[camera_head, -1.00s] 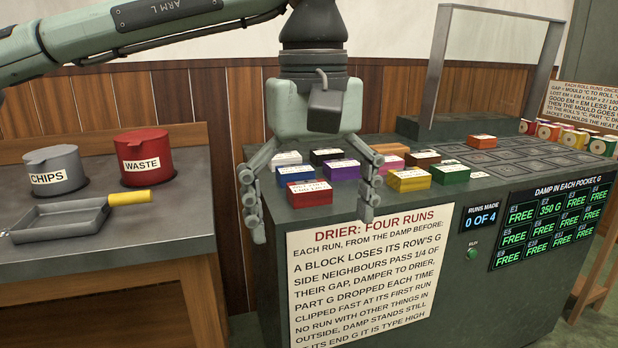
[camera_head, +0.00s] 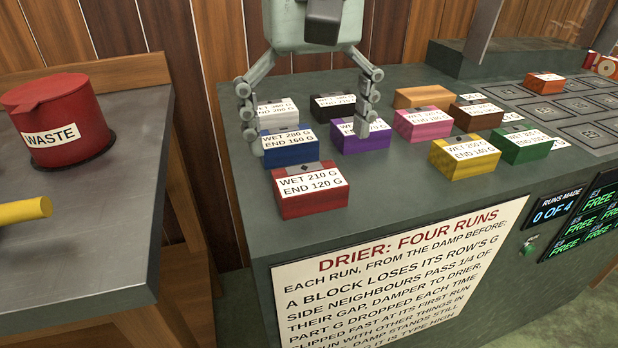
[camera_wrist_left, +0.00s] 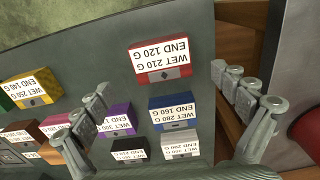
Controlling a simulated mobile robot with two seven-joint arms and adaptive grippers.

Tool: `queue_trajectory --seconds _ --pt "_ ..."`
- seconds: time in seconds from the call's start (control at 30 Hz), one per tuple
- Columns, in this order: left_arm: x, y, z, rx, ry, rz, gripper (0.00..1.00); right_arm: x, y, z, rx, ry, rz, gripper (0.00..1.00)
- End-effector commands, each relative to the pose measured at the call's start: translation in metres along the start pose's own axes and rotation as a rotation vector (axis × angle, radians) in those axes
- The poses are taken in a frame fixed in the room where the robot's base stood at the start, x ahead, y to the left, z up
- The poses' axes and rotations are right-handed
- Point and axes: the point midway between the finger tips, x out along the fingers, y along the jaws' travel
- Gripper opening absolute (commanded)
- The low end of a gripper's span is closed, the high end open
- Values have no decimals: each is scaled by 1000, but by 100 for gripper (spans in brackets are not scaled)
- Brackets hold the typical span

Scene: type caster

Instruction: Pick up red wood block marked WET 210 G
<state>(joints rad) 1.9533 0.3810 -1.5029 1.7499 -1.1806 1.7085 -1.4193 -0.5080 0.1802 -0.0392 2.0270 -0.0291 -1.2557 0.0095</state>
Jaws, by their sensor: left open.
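The red wood block (camera_head: 312,203), labelled WET 210 G, END 120 G, sits on the front left of the drier top. It also shows upside down in the left wrist view (camera_wrist_left: 163,72). My left gripper (camera_head: 309,143) is open and empty, fingers pointing down. In the head view its fingertips appear behind the red block, around the blue block (camera_head: 291,150) and partly over the purple block (camera_head: 352,140); its height above them is hard to judge. In the wrist view the fingers (camera_wrist_left: 160,130) are spread with the red block beyond them. My right gripper is not in view.
White (camera_head: 277,113), black (camera_head: 332,106), pink (camera_head: 423,124), yellow (camera_head: 463,160), green (camera_head: 522,147), brown (camera_head: 477,117) and orange (camera_head: 424,97) blocks stand nearby. Another orange-red block (camera_head: 545,83) lies on the pocket grid. The red WASTE pot (camera_head: 57,115) stands on the left bench. Drier top is clear right of the red block.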

Motion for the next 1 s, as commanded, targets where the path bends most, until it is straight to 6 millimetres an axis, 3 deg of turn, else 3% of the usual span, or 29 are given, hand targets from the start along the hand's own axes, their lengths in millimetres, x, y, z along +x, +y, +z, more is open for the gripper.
queue_trajectory --seconds 0.33,0.67,1.0 --pt "47 -3 -4 0 0 -1 97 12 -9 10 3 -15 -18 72" --pt "54 -3 -4 -1 0 2 96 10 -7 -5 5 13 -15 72" --pt "54 -3 -4 -1 0 1 54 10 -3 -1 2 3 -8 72"
